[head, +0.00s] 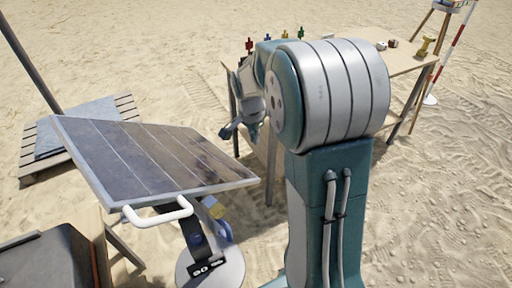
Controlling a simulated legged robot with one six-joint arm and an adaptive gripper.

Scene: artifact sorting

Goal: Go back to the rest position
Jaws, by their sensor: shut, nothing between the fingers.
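My arm rises at the centre right of the head view, with its upper links folded over. My gripper (229,132) shows to the left of the arm, small and partly hidden by my own links. It is shut and holds nothing. It hangs in front of the near left part of a wooden table (408,67), apart from the solar panel (150,158) to its left.
The tilted solar panel has a white handle (158,215). Small red, green and blue objects (275,38) and a yellow object (425,47) stand on the table. A pallet (50,160) lies at left, a dark case (45,258) at lower left. Open sand lies at right.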

